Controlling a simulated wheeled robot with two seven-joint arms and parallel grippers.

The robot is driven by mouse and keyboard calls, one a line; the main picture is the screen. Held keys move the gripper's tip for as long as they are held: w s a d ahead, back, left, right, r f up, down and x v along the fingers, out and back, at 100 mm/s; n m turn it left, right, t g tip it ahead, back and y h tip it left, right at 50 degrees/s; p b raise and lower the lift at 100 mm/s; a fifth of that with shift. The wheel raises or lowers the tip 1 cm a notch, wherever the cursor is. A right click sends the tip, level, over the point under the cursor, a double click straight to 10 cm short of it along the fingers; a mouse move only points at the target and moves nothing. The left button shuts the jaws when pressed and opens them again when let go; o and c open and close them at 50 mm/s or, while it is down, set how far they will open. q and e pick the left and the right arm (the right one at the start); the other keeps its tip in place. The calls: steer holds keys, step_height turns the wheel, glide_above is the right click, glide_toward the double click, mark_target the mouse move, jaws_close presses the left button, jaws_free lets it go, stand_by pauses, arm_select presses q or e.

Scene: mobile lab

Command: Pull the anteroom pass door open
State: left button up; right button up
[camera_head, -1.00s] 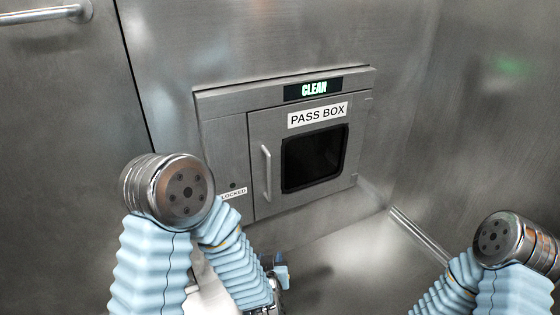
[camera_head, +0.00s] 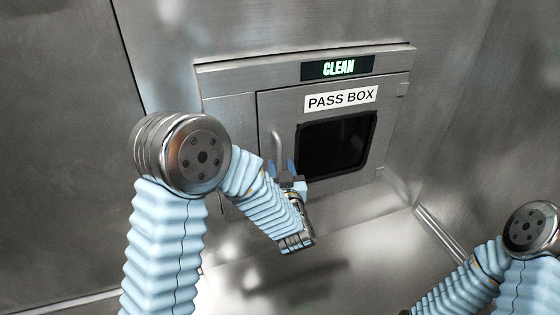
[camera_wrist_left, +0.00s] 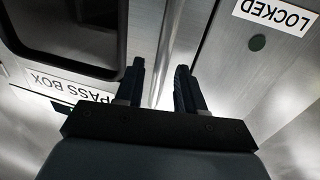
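The pass box door (camera_head: 283,110) is a grey metal panel with a dark window (camera_head: 338,145) and looks shut in the head view. Its upright bar handle (camera_head: 277,146) is on the door's left side. My left gripper (camera_head: 281,168) is at the lower part of this handle, fingers pointing up at the door. In the left wrist view the two dark fingers (camera_wrist_left: 160,68) stand apart, with a bright strip, seemingly the handle, running between them. I cannot tell whether either finger touches it. My right gripper is out of view; only my right arm shows.
A "LOCKED" label (camera_wrist_left: 276,16) shows in the left wrist view. A metal rail (camera_head: 440,232) lies at the right wall. Space before the door looks clear.

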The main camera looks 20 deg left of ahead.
arm_select(q)
steer(key=shift+x, duration=1.4)
jaws_close()
